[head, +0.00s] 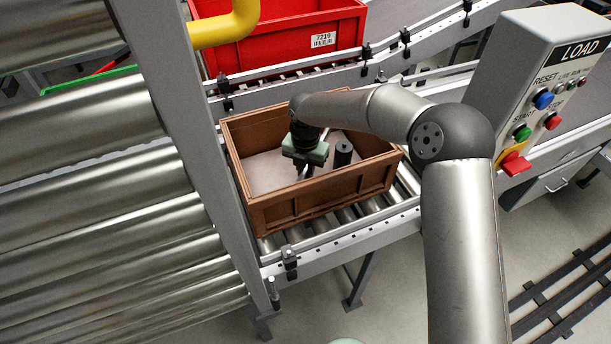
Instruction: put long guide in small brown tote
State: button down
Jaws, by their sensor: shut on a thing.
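The small brown tote (315,205) stands on the roller conveyor in the middle of the head view, with a pale floor inside. My gripper (303,172) reaches down into the tote, below its rim. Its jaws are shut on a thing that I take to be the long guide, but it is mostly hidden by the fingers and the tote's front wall. Whether the held thing touches the tote floor I cannot tell.
A red tote (285,40) sits on the conveyor behind. A grey post (180,120) rises left of the brown tote, and a yellow pipe (230,27) bends above. A LOAD control box (548,90) stands at the right.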

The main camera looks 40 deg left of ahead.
jog(key=shift+f, duration=1.6)
jog(key=shift+f, duration=0.1)
jog(key=shift+f, duration=0.15)
jog(key=c, duration=1.4)
grip_release()
jog(key=shift+o, duration=0.2)
notch_tip(320, 180, up, 12)
jog(key=shift+r, duration=0.25)
